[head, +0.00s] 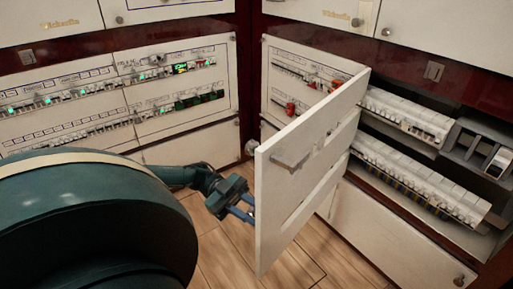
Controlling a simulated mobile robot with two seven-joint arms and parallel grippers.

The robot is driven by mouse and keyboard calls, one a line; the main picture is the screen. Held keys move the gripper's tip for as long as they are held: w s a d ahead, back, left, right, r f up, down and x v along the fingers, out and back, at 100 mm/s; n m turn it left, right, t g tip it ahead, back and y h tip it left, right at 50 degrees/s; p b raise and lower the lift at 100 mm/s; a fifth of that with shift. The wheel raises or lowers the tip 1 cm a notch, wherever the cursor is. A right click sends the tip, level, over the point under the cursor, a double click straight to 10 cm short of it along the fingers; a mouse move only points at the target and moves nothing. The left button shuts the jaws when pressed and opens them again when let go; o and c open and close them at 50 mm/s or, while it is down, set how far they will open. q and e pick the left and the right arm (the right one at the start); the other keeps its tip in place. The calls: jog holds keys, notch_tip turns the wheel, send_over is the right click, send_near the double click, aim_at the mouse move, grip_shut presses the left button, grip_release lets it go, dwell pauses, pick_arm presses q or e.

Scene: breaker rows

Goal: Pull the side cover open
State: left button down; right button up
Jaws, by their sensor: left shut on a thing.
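The side cover (300,175) is a white panel with long slots. It stands swung out from the right-hand cabinet wall, its near edge toward me and its far edge by the wall. Rows of white breakers (415,175) are exposed to its right. My left gripper (247,208) is at the lower part of the cover's near left edge, shut on the cover. The fingertips meet the edge, and the exact grip is partly hidden. My right gripper is not in view.
Another breaker panel (60,100) with green lights covers the left wall. A dark grey switch unit (480,145) sits right of the exposed breakers. White lower doors (390,240) run below. Wooden floor (225,255) is clear beneath the gripper.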

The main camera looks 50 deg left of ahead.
pick_arm(q)
jog(key=shift+s+a, duration=0.1)
jog(key=shift+a, duration=0.4)
jog(key=c, duration=1.2)
grip_release()
jog(key=shift+o, duration=0.2)
jog(key=s+a+b, duration=0.1)
jog(key=a+b, duration=0.1)
jog(key=a, duration=1.1)
jog(key=shift+b, duration=0.4)
jog(key=shift+s, duration=0.1)
